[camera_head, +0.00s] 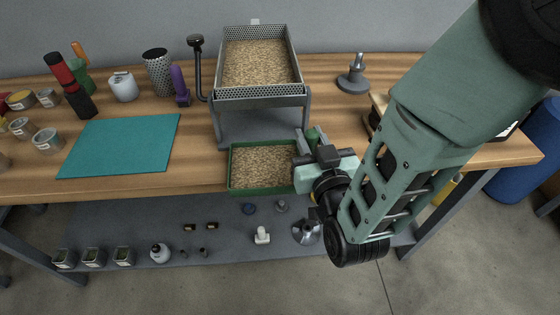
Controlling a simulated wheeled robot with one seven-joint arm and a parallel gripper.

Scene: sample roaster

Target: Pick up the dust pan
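The likely dust pan is a shallow green tray (230,172) filled with tan grains or chips. It sits at the front edge of the wooden bench, in front of the grey stand (240,128) that bears a perforated metal tray (262,93). My gripper (299,162) is at the right rim of the green tray, very close to it or touching. The gripper body hides the tray's right end. The fingertips are small and partly hidden, so I cannot tell whether they are open or closed on the rim.
A teal mat (120,145) lies to the left. A purple-handled tool (180,86), a perforated cup (158,72) and a white jar (123,86) stand behind it. A grey weight-like object (353,78) stands back right. A lower shelf (215,235) holds small items.

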